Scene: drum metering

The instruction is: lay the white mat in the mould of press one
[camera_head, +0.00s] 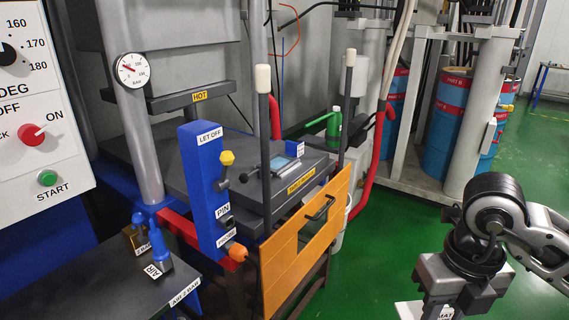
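I cannot make out an open mould cavity. My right gripper (446,303) is at the bottom right, in front of and well apart from the press. A white piece (408,311) with a label starting "MA" beside it shows under this gripper, cut by the frame edge. The fingertips are not visible. My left gripper is not in view.
An orange gate (300,245) with a handle and two upright dark bars stands before the press. A blue post (205,190) reads LET OFF and PIN. A control panel (40,120) is at the left. Blue and red drums (445,125) stand behind. Green floor is open between gate and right arm.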

